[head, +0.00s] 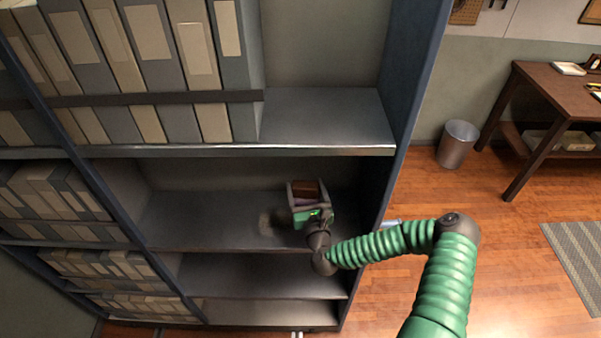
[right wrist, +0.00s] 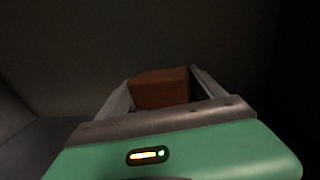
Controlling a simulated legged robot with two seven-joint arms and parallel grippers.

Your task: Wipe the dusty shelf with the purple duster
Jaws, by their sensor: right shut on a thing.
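The dusty shelf (head: 195,222) is a dark grey board in the bookcase's middle bay. The brown block also shows in the right wrist view (right wrist: 160,88). The duster's lower side is hidden, so I cannot tell whether it touches the shelf. My left gripper is not in view.
A shelf board (head: 330,150) runs above the bay, with several binders (head: 150,50) on it. The bookcase's blue upright (head: 408,100) stands close on the right. Smaller binders (head: 50,190) fill the left bays. A bin (head: 458,143) and desk (head: 545,100) stand farther right.

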